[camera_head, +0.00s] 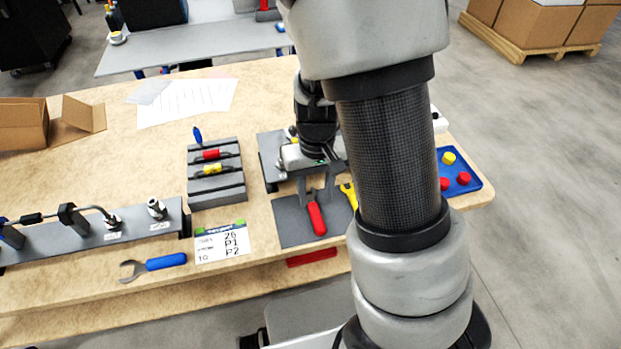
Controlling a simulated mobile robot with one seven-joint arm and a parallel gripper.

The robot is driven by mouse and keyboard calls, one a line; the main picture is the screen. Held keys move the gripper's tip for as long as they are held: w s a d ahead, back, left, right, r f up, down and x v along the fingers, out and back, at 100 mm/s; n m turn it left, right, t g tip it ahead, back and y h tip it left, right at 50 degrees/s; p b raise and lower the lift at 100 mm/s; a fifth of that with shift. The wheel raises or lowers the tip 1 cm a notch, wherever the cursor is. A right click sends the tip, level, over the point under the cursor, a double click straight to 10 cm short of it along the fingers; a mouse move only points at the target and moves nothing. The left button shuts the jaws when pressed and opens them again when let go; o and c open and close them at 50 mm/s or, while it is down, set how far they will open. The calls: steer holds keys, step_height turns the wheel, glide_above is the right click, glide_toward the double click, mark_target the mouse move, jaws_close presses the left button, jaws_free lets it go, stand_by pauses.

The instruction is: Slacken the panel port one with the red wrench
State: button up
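The red wrench (316,218) lies on a dark grey mat (288,222), its red handle toward the front edge and its grey jaw toward the back. My gripper (326,158) is behind it, over a grey device on a dark plate (268,155); my arm hides part of this area. I cannot tell whether its fingers are open or hold anything. A grey panel (60,256) at the left carries metal fittings, one with a hose (112,221) and one without (157,208). Small labels sit by both, too small to read, so I cannot tell which is port one.
A blue-handled wrench (158,263) lies in front of the panel. A yellow-handled tool (349,194) lies beside the red wrench. A rack (216,188) holds red and yellow tools. A card (222,243) reads P1, P2. A blue tray (466,187) holds several caps. Papers lie behind.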

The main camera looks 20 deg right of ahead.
mark_target(315, 211)
steer(key=shift+f+b, duration=2.55)
steer(key=shift+f, duration=0.5)
jaws_close()
steer(key=shift+r, duration=0.15)
steer(key=r+p, duration=0.2)
steer(key=s+r+p, duration=0.1)
steer(key=r, duration=0.1)
steer(key=r+p, duration=0.2)
steer(key=shift+s+p, duration=0.25)
steer(key=shift+p, duration=0.05)
steer(key=shift+f, duration=0.1)
